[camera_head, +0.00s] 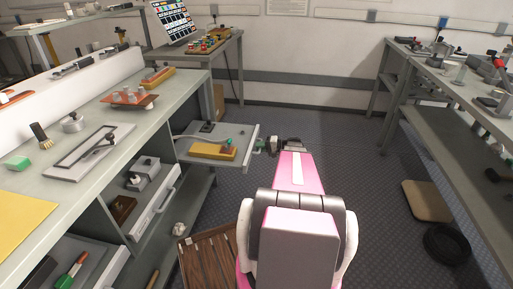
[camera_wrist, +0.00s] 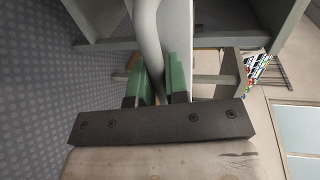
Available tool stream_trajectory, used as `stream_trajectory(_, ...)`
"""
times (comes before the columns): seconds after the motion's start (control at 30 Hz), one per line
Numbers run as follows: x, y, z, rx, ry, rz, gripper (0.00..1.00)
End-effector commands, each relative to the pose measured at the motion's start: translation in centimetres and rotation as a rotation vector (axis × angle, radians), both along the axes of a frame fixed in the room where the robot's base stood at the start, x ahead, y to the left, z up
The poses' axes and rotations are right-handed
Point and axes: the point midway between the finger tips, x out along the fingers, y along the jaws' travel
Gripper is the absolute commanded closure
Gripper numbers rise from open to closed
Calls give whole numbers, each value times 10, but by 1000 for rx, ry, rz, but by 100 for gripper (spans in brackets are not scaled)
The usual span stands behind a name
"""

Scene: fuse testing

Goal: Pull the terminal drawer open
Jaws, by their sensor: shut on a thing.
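The terminal drawer (camera_head: 240,137) stands out from the left bench's cabinet, open enough to show its inside. A yellow block with a small green and red part (camera_head: 213,151) and a dark item (camera_head: 207,127) lie in it. My gripper (camera_head: 268,146) is at the drawer's front, reached by my pink arm from the right. In the wrist view my gripper (camera_wrist: 160,85) has its green finger pads on either side of a pale rounded handle bar (camera_wrist: 147,35) and is shut on it. The fingertips' contact is partly hidden in the head view.
Another drawer (camera_head: 155,208) with a white front sits lower left. A slatted wooden piece (camera_head: 207,258) lies low beside the bench. On the right floor are a tan mat (camera_head: 427,200) and a black ring (camera_head: 447,244). The floor (camera_head: 320,150) beyond my gripper is clear.

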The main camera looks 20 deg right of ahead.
Motion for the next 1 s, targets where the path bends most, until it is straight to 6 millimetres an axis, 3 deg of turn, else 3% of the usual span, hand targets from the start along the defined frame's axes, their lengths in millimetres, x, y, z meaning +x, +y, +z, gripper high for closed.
stream_trajectory(0.3, -1, -1, -1, -2, 1, 0, 100)
stream_trajectory(0.33, 0, -1, -1, -2, 1, 0, 79)
stream_trajectory(0.4, 0, -1, -1, -2, 1, 0, 61)
stream_trajectory(0.77, -3, -4, 1, -1, 0, -1, 61)
stream_trajectory(1.0, -22, -34, 8, -1, 0, -3, 61)
